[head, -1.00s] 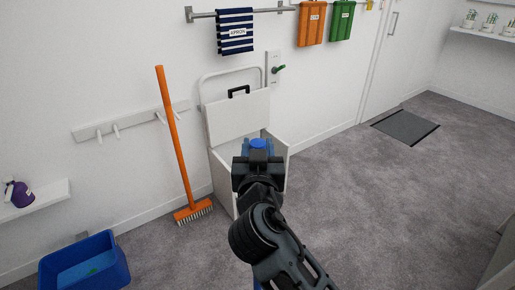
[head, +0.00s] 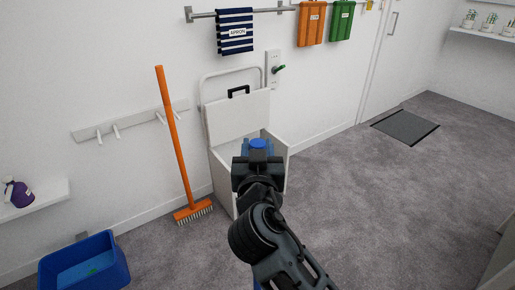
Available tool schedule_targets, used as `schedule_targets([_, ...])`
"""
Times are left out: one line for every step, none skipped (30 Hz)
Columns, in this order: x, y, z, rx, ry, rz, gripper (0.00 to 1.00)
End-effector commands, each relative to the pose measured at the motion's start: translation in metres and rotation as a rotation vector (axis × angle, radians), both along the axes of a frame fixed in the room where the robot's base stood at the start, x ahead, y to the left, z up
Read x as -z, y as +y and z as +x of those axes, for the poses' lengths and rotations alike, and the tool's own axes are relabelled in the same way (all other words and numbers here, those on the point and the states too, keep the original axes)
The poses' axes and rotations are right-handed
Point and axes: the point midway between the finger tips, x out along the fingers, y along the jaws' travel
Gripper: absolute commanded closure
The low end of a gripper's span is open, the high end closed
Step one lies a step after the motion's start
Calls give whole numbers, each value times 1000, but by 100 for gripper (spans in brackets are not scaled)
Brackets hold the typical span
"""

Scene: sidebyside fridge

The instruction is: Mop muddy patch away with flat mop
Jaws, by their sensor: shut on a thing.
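My gripper (head: 258,158) is in the middle of the head view, in front of the white open-lidded bin. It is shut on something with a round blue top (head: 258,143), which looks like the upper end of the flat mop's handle. The rest of that thing is hidden behind my gripper and arm, apart from a sliver of blue at the bottom edge. No mop head can be made out. No muddy patch shows on the visible grey floor.
An orange broom (head: 174,140) leans against the wall, left of the white bin (head: 240,119). A blue tub (head: 85,262) stands at the lower left. A dark mat (head: 405,127) lies by the door. A purple bottle (head: 18,193) sits on a shelf. The floor (head: 385,205) at right is clear.

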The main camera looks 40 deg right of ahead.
Motion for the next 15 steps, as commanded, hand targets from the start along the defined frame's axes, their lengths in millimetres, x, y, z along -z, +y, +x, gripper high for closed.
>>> schedule_targets([0, 0, 0, 0, -2, 0, 100])
schedule_targets([1, 0, 0, 0, -2, 0, 100])
schedule_targets([1, 0, 0, 0, -3, -1, 100])
schedule_targets([2, 0, 0, 0, -2, 0, 100])
schedule_targets([2, 0, 0, 0, -2, 0, 100])
schedule_targets([3, 0, 0, 0, -2, 0, 100])
schedule_targets([3, 0, 0, 0, -3, -1, 100])
schedule_targets([4, 0, 0, 0, -3, -1, 100])
schedule_targets([4, 0, 0, 0, -3, -1, 100])
schedule_targets([5, 0, 0, 0, -2, 0, 100])
schedule_targets([5, 0, 0, 0, -3, -1, 100])
schedule_targets([6, 0, 0, 0, -3, -1, 100])
schedule_targets([6, 0, 0, 0, -3, -1, 100])
schedule_targets([7, 0, 0, 0, -3, -1, 100])
schedule_targets([7, 0, 0, 0, -3, -1, 100])
